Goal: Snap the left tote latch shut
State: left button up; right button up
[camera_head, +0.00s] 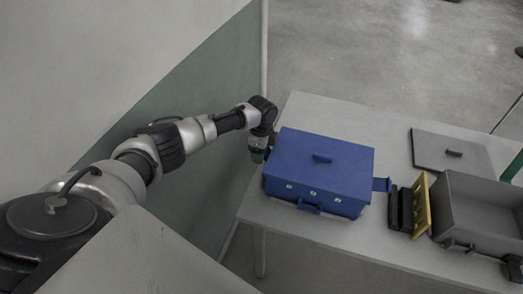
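The blue tote (335,162) stands on the table with its blue lid on; the lid has a small raised handle. Another blue latch (308,206) juts out from the front, low on the wall. My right gripper does not show.
Right of the tote, a black block (400,208) and a yellow rack-like piece (421,205) stand beside an open grey tote (456,209). A grey lid (447,153) lies behind it. The light table (340,108) is bare behind the blue tote. A wall rises at left.

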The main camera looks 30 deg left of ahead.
pick_arm(q)
jog(key=c, duration=0.5)
jog(key=shift+d+r+y+p, duration=0.2)
jog(key=shift+r+y+p, duration=0.1)
jog(key=shift+y+p, duration=0.2)
jog(key=shift+d+g+y+p, duration=0.15)
jog(key=shift+g+y+p, duration=0.15)
jog(key=shift+y, duration=0.6)
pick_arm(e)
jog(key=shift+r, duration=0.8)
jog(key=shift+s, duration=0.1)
pick_arm(q)
jog(key=o, duration=0.8)
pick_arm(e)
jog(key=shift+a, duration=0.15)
pick_arm(q)
jog(key=v, duration=1.1)
jog(key=shift+b, duration=0.45)
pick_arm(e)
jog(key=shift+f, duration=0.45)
pick_arm(q)
jog(key=shift+w, duration=0.1)
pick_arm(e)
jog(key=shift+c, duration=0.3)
